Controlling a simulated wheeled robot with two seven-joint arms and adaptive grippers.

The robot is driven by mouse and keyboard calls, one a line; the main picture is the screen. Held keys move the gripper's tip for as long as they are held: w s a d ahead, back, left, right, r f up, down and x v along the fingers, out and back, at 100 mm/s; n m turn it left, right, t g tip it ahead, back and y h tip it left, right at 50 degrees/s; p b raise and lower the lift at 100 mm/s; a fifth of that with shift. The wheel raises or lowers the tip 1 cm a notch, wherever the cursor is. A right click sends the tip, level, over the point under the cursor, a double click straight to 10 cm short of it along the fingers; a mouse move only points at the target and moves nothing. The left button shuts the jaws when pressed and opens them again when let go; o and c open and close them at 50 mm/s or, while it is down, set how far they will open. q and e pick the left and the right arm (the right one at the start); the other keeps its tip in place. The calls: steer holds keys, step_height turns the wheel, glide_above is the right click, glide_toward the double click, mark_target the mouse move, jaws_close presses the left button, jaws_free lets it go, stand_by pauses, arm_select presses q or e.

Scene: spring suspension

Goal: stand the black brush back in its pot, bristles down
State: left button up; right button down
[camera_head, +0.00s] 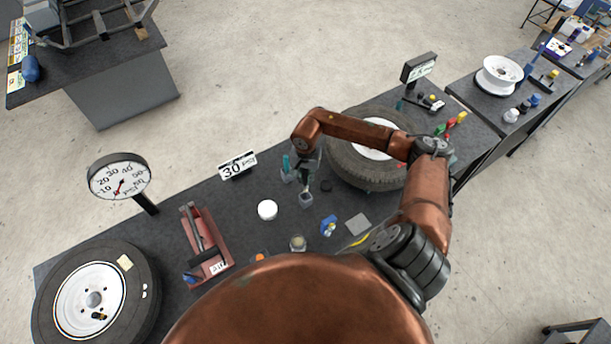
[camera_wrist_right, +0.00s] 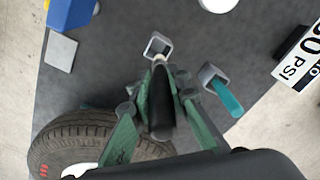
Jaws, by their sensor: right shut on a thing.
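My right gripper (camera_wrist_right: 160,100) is shut on the black brush (camera_wrist_right: 161,103), between its green fingers. In the head view the right gripper (camera_head: 308,175) hangs over the bench, largely hidden by its own wrist. The brush points down, its pale lower end at the mouth of a small grey square pot (camera_wrist_right: 157,46). I cannot tell how deep that end sits in it. The pot (camera_head: 306,202) also shows in the head view, directly below the gripper. My left gripper is not in view.
A second grey pot (camera_wrist_right: 211,72) holding a teal brush (camera_wrist_right: 229,98) stands close beside. A tyre (camera_head: 350,168) lies to the right on the dark bench (camera_head: 240,205). A white round lid (camera_head: 267,210), a blue item (camera_head: 328,226) and a "30 PSI" sign (camera_head: 238,164) stand around.

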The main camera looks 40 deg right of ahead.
mark_target(305, 191)
steer(key=shift+f+b, duration=0.35)
steer(key=shift+f, duration=1.05)
step_height(305, 191, down, 5)
steer(key=b, duration=0.5)
steer(key=shift+f, duration=0.2)
steer(key=c, duration=1.8)
jaws_free()
steer(key=shift+o, duration=0.2)
step_height(305, 191, up, 12)
steer(key=shift+s+a, duration=0.1)
steer(key=shift+s, duration=0.05)
